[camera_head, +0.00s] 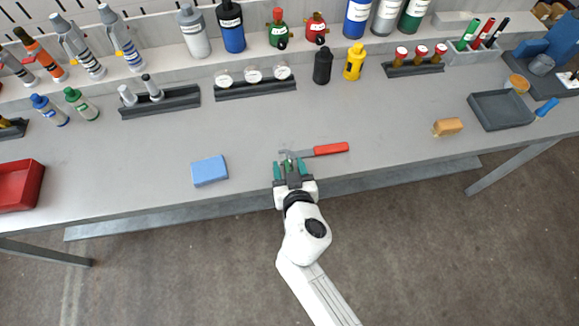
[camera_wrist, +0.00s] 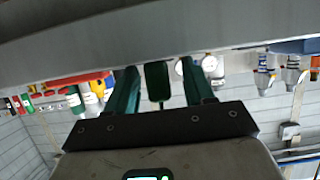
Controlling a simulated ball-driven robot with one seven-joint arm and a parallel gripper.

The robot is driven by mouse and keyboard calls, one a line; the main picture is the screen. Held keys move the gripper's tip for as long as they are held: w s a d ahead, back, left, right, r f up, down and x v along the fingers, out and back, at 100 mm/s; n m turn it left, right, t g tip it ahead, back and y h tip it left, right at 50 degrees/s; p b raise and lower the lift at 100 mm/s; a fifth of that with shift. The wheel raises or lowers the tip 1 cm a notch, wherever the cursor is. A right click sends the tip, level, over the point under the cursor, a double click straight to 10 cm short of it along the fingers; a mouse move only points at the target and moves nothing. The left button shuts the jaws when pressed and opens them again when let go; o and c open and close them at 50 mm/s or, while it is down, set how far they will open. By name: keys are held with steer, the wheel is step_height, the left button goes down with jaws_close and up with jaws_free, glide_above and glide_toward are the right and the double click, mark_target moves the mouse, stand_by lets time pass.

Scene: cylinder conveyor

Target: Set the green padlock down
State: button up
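The green padlock (camera_wrist: 157,82) shows in the wrist view as a dark green block with a narrow part below it in the picture, which is upside down. It lies between the two teal fingers of my gripper (camera_wrist: 160,78), with a visible gap on either side, so the gripper looks open around it. In the head view my gripper (camera_head: 291,169) is low over the front edge of the grey workbench (camera_head: 260,135), and only a bit of green shows between the fingers. Whether the padlock touches the bench is hard to tell.
A hammer with a red handle (camera_head: 331,149) lies just beyond my gripper. A blue sponge block (camera_head: 209,170) lies to the left and a tan brush (camera_head: 447,126) to the right. The bench front between these is clear.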

steer(key=shift+r, duration=0.1)
steer(key=shift+r+p, duration=0.5)
steer(key=shift+p, duration=0.25)
steer(key=b+v, duration=0.1)
steer(key=v, duration=1.1)
steer(key=shift+d, duration=0.15)
